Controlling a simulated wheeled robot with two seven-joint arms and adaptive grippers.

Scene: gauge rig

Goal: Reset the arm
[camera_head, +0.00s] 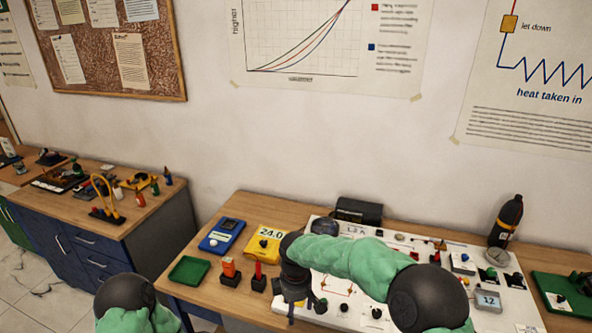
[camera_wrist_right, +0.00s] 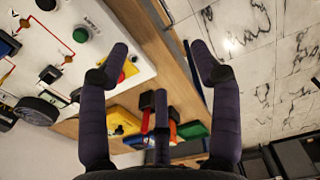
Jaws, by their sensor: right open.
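My right gripper (camera_head: 292,300) hangs over the front left part of the white gauge board (camera_head: 342,312), its arm reaching across the board from the right. In the right wrist view, its dark fingers (camera_wrist_right: 160,62) are spread apart with nothing between them. Behind them lie the board's corner with a red button on yellow (camera_wrist_right: 128,70), a green button (camera_wrist_right: 81,34) and the table edge. My left arm (camera_head: 125,295) shows only as a green-sleeved part at the bottom left; its gripper is out of view. The arm hides part of the board.
Left of the board are a yellow meter (camera_head: 264,244) reading about 24.0, a blue meter (camera_head: 222,235), a green tray (camera_head: 189,270) and red and orange blocks (camera_head: 230,268). A dark bottle (camera_head: 507,220) stands behind. Another green tray (camera_head: 560,297) lies right.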

